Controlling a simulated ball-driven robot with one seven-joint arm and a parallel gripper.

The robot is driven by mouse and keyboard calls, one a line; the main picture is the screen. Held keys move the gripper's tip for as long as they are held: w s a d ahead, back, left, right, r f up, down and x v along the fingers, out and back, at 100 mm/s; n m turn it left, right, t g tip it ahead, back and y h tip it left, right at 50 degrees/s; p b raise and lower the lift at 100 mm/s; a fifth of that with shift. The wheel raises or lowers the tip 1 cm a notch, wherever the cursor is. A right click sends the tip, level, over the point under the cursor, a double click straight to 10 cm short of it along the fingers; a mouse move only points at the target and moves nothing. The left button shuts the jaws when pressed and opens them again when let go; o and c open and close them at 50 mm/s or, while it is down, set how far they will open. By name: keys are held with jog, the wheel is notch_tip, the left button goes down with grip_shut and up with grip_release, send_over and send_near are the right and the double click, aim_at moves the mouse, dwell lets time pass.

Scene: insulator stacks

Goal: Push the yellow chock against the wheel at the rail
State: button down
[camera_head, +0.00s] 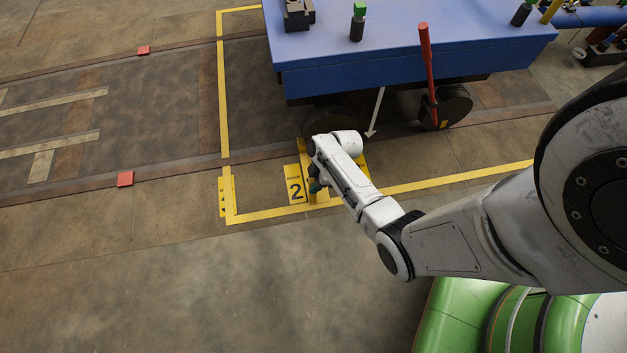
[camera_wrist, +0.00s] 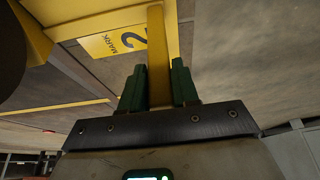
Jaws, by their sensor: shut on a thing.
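The yellow chock (camera_head: 363,163) is at the near rail, beside the left wheel (camera_head: 328,118) of the blue wagon; my arm covers much of it. In the wrist view the chock's yellow body (camera_wrist: 75,14) fills the upper left, and a dark round edge of the wheel (camera_wrist: 8,50) shows at the left. My gripper (camera_wrist: 158,82) has its green fingers shut on the chock's upright yellow handle (camera_wrist: 157,45). My gripper (camera_head: 317,186) is mostly hidden by the wrist in the head view. Whether chock and wheel touch cannot be told.
A yellow plate marked 2 (camera_head: 294,184) lies left of the chock. Yellow floor lines (camera_head: 270,214) frame the area. The blue wagon (camera_head: 400,45) stands above, with a red lever (camera_head: 426,60) by its right wheel (camera_head: 447,107). The floor in front is clear.

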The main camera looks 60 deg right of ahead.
jog(key=shift+d, duration=0.1)
jog(key=c, duration=0.8)
grip_release()
jog(key=shift+o, duration=0.2)
jog(key=w+a+r+p+v, duration=0.1)
jog(key=w+p+v, duration=0.1)
jog(key=p+v, duration=1.2)
jog(key=v, duration=0.4)
jog(key=shift+a+r, duration=0.2)
jog(key=shift+a, duration=0.1)
jog(key=shift+w, duration=0.1)
